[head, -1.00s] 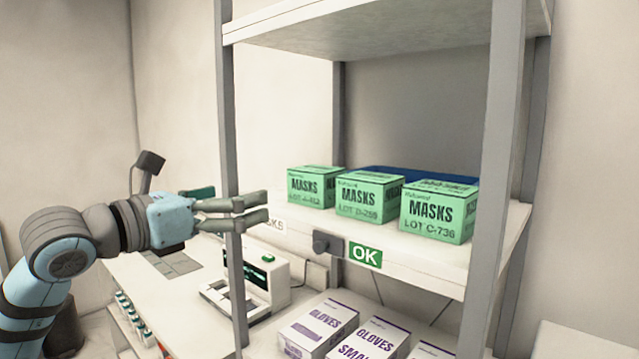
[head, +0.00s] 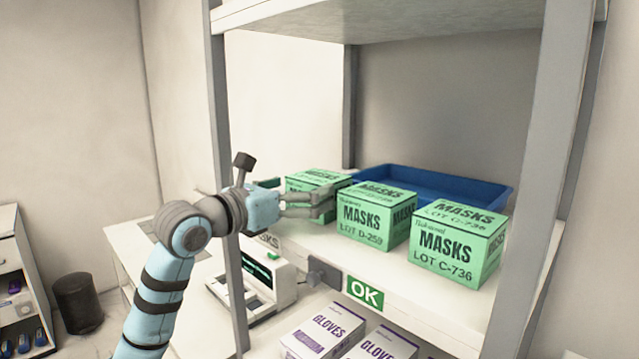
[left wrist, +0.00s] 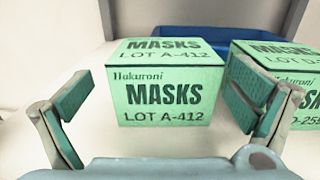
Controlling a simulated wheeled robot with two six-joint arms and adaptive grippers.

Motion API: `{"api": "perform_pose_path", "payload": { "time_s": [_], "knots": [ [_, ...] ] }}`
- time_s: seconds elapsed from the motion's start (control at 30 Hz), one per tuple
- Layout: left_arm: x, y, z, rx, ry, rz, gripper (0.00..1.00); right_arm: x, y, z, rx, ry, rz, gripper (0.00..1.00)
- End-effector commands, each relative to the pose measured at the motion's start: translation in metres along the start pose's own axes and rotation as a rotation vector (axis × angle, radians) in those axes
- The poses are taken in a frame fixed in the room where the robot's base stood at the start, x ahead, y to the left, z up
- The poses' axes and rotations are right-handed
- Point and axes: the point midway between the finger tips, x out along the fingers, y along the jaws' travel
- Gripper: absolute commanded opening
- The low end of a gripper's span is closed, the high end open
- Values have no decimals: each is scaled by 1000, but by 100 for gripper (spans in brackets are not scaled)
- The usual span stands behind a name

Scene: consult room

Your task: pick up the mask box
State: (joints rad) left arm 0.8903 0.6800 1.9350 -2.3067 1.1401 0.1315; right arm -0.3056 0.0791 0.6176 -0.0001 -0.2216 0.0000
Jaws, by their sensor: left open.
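Three green mask boxes stand in a row on the middle shelf. The left mask box, LOT A-412 (head: 312,178), is partly hidden behind my left gripper (head: 322,198) in the head view. In the left wrist view that mask box (left wrist: 168,88) is centred ahead, between the open fingers of my left gripper (left wrist: 165,105) and a little beyond them. The middle mask box reads LOT D-259 (head: 372,213), the right one LOT C-736 (head: 455,245). The right finger is close to the middle box (left wrist: 285,75). My right gripper is not in view.
A blue tray (head: 490,190) lies behind the boxes. A grey shelf post (head: 222,150) stands beside my left wrist, and another shelf (head: 400,15) is above. An OK sign (head: 365,291) is on the shelf edge. Glove boxes (head: 325,328) and a white device (head: 265,280) are below.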

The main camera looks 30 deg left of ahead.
Motion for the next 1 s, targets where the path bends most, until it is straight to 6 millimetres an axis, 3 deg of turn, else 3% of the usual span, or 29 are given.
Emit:
{"api": "perform_pose_path", "payload": {
  "time_s": [0.13,0.23,0.47,0.8,1.0],
  "knots": [
    [28,-7,14,-6,0,-7,100,-23,2,-9,1,12,0,93],
    [44,-6,11,-4,1,-5,100,-26,2,-10,1,13,0,93],
    [48,-5,8,0,0,-4,100,-24,2,-9,0,12,0,93],
    [47,-5,8,0,-1,-4,49,-23,2,-8,0,10,0,93],
    [47,-5,8,-1,-1,-4,49,-23,2,-8,0,9,1,93]
  ]
}}
